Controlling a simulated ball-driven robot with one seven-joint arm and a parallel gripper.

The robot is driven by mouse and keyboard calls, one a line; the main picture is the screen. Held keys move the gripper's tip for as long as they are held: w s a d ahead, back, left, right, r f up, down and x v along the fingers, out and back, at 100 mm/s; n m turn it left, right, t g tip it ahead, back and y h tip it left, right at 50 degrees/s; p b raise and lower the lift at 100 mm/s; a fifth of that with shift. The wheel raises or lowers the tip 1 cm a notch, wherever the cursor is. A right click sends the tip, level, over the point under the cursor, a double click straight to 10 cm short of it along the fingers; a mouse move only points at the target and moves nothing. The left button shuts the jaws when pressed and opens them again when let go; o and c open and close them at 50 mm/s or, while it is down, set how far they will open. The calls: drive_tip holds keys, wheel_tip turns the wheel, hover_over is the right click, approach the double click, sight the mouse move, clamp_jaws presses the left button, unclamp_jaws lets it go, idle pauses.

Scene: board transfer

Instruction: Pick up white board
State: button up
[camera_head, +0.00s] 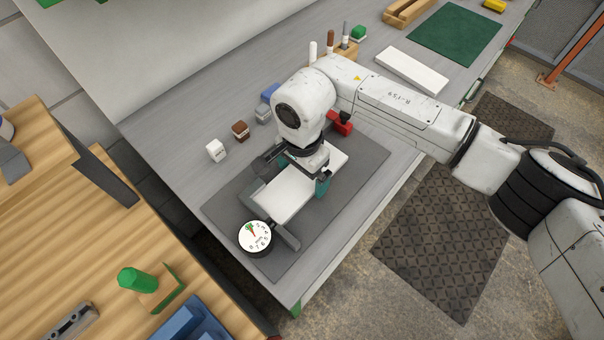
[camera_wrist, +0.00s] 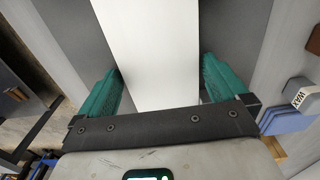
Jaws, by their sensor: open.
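A long white board (camera_head: 285,203) lies on the dark grey mat (camera_head: 352,180), in a holder with a round dial gauge (camera_head: 255,236) at its near end. My gripper (camera_head: 300,175) is over the board, pointing down, with its teal fingers apart. In the wrist view, the board (camera_wrist: 150,45) runs between the two open fingers (camera_wrist: 160,72), one on each side. I cannot tell whether the fingers touch its edges. My wrist hides part of the board in the head view. A second white board (camera_head: 412,70) lies flat farther back, beside a green mat (camera_head: 455,34).
A red clamp-like part (camera_head: 340,122) is just right of my wrist. A wooden bench (camera_head: 60,230) stands left. The table's right front edge is clear.

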sight(302, 177)
drive_tip(key=shift+c, duration=0.4)
drive_tip(key=c, duration=0.9)
drive_tip(key=shift+r, duration=0.1)
drive_tip(key=shift+r, duration=0.45)
wheel_tip(302, 177, up, 2)
drive_tip(key=shift+r+b, duration=0.15)
drive_tip(key=shift+b, duration=0.25)
drive_tip(key=s+r, duration=0.1)
drive_tip(key=s+r+b, duration=0.1)
drive_tip(key=r, duration=0.1)
drive_tip(key=s+r, duration=0.1)
drive_tip(key=s, duration=0.1)
drive_tip(key=shift+s+d+r, duration=0.1)
drive_tip(key=shift+d+r, duration=0.2)
drive_tip(key=s+r+b, duration=0.1)
drive_tip(key=s, duration=0.2)
drive_tip(key=s+r, duration=0.2)
drive_tip(key=s, duration=0.1)
drive_tip(key=s+d+r+b, duration=0.1)
drive_tip(key=s+r, duration=0.1)
drive_tip(key=s, duration=0.1)
drive_tip(key=shift+s+d+b, duration=0.1)
drive_tip(key=shift+s+b, duration=0.25)
